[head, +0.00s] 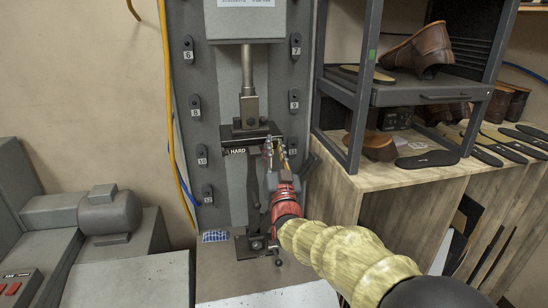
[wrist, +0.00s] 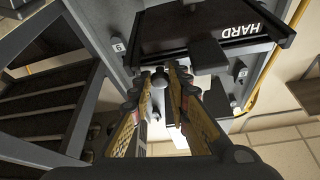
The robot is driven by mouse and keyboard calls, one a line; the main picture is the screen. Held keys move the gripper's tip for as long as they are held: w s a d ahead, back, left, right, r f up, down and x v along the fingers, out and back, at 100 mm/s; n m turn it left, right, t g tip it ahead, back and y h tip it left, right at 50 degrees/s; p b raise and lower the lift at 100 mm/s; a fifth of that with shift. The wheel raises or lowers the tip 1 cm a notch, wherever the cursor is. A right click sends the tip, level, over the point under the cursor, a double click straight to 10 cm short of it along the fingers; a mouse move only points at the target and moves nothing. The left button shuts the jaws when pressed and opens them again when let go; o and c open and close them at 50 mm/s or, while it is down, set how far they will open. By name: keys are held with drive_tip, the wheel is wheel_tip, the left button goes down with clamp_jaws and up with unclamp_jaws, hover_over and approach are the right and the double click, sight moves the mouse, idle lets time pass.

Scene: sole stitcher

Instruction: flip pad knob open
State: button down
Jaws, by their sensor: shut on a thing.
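The black pad block marked HARD (head: 240,151) sits under the press column in the head view. In the wrist view the same block (wrist: 215,35) fills the top, with its lettering turned. My gripper (head: 274,150) reaches up to the right end of this block. In the wrist view my gripper (wrist: 163,80) has its two yellow-padded fingers closed in around a small dark pad knob (wrist: 159,75) by the block's edge. The knob is mostly hidden by the fingertips, and in the head view I cannot make it out.
A grey panel (head: 190,75) with numbered hooks stands behind the press. A shelf rack (head: 365,100) with shoes is close on the right, above a wooden cabinet (head: 405,200). A yellow cable (head: 172,120) hangs left. A lower clamp (head: 253,246) stands below the block.

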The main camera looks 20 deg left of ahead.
drive_tip(key=shift+f+n+g+y+b, duration=0.15)
drive_tip(key=shift+n+y+b, duration=0.25)
drive_tip(key=shift+n, duration=0.45)
drive_tip(key=shift+f+n+g+y+b, duration=0.1)
drive_tip(key=shift+n+g+y+b, duration=0.3)
drive_tip(key=shift+n, duration=0.45)
drive_tip(key=shift+r, duration=0.1)
drive_tip(key=c, duration=1.7)
unclamp_jaws()
drive_tip(key=shift+r, duration=0.1)
drive_tip(key=shift+d, duration=0.1)
drive_tip(key=shift+v, duration=3.95)
